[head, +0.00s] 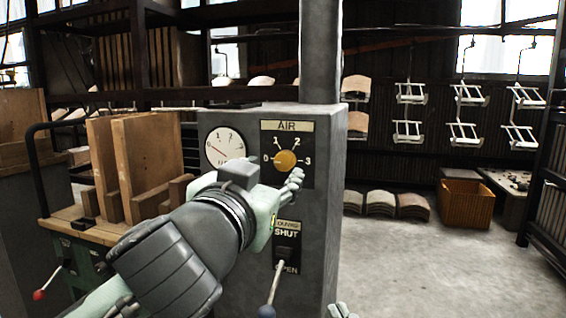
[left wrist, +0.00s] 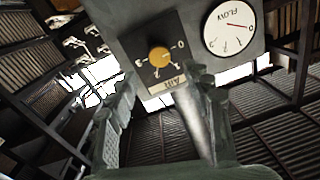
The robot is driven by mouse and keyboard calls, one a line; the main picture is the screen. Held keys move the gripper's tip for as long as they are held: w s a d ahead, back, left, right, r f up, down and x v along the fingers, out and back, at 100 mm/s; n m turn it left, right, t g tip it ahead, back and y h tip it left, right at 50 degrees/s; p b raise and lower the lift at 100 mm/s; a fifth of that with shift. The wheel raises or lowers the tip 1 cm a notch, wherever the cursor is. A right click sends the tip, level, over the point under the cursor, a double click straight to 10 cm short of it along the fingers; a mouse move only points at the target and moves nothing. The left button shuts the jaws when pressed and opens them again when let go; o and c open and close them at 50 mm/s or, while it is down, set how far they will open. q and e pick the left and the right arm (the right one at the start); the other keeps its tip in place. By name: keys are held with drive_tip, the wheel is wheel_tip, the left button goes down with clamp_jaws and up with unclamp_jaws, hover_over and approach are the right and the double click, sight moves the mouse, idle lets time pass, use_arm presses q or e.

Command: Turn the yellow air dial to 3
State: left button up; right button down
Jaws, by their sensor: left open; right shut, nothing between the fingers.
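The yellow air dial (head: 286,160) is a round knob on a dark plate marked 0, 1, 2 and 3 under an AIR label, on the face of a grey cabinet. It also shows upside down in the left wrist view (left wrist: 159,56). I cannot tell for certain which number it points to. My left gripper (head: 284,186) is just below and in front of the dial in the head view. Its two fingers are spread and empty in the left wrist view (left wrist: 157,95), with the dial beyond and apart from them. Only a tip of my right gripper (head: 340,311) shows at the bottom edge.
A round white flow gauge (head: 224,146) with a red needle sits left of the dial. A SHUT/OPEN lever (head: 272,290) is below the dial. A wooden-topped bench (head: 95,226) stands at left. Hangers, stacked panels and an orange crate (head: 466,204) are behind, with free floor at right.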

sight(284, 162)
use_arm(q)
drive_tip(key=x, duration=0.5)
drive_tip(key=shift+w, duration=0.4)
use_arm(e)
drive_tip(key=shift+s+a+r+t, duration=0.15)
drive_tip(key=shift+s+r+t, duration=0.2)
drive_tip(key=shift+r, duration=0.3)
use_arm(q)
drive_tip(key=shift+c, duration=0.6)
drive_tip(key=shift+d, duration=0.1)
clamp_jaws()
use_arm(e)
drive_tip(key=shift+w+f, duration=0.1)
